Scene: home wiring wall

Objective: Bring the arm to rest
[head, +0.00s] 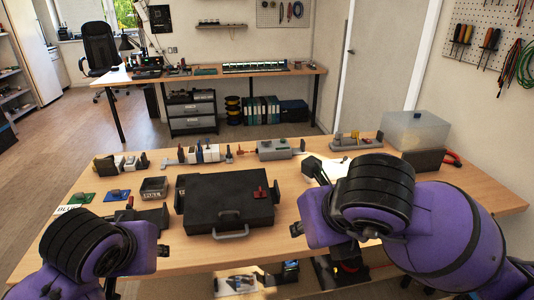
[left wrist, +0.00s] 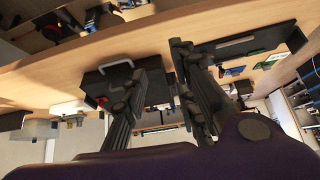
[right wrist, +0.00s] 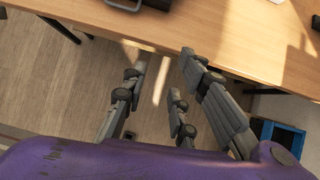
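My left arm is at the lower left of the head view, over the near edge of the wooden bench (head: 330,222); its fingers are mostly hidden there.
A black case (head: 225,202) with a grey handle lies on the bench between my arms. A grey bin (head: 154,188), a clear box (head: 415,130) and small wiring parts stand around it. A lower shelf with items shows beneath the near edge. A second bench (head: 205,75) stands behind.

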